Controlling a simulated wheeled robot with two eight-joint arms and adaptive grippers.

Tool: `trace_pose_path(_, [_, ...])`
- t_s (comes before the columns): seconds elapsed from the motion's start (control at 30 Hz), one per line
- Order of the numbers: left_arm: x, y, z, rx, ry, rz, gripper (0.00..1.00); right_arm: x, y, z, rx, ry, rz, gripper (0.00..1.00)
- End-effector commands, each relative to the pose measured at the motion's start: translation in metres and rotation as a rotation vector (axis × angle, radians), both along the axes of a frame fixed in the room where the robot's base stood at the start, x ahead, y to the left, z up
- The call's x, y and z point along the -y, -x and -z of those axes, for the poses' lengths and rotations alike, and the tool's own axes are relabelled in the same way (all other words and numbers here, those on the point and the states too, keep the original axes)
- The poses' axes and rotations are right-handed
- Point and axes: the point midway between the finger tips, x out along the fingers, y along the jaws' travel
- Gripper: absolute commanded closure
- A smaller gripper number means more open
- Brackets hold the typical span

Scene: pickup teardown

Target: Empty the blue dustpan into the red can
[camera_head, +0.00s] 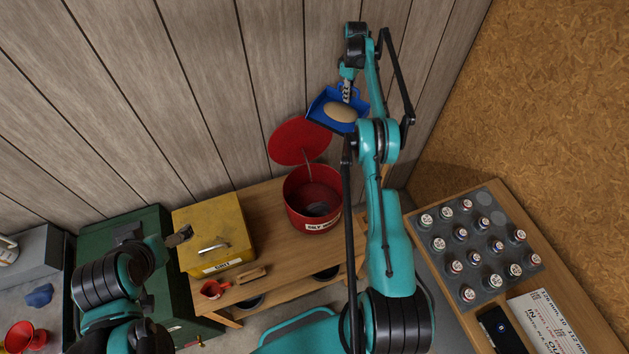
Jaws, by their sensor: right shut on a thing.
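My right gripper (346,87) is shut on the handle of the blue dustpan (319,103) and holds it up, above and behind the red can. A tan heap (340,112) lies in the dustpan. The red can (313,222) stands on the wooden bench, with its round red lid (298,142) tipped up at the back. The can's mouth is open, and something dark grey shows inside. My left gripper (181,236) is beside the yellow box, away from the can; whether its fingers are open is too small to tell.
The yellow box (206,228) with a handle stands left of the can on the bench (262,208). A small red scoop (211,289) and a wooden-backed brush (248,274) lie in front. A grey rack (485,262) of several jars is at right. The plank wall is close behind.

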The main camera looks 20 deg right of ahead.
Motion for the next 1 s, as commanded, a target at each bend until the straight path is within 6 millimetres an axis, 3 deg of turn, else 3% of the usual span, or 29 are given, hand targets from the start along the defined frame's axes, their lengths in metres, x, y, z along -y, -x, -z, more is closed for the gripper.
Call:
trace_pose_path(0.47, [0.0, 0.0, 0.003, 0.0, 0.0, 0.0, 0.03, 0.005, 0.002, 0.001, 0.0, 0.0, -0.011, 1.0])
trace_pose_path(0.87, [0.0, 0.0, 0.087, 0.0, 0.0, 0.0, 0.03, -0.008, 0.01, -0.004, 0.046, 0.071, -0.011, 1.0])
trace_pose_path(1.0, [0.0, 0.0, 0.084, 0.0, 0.0, 0.0, 0.03, -0.012, 0.011, -0.018, 0.063, 0.1, -0.01, 1.0])
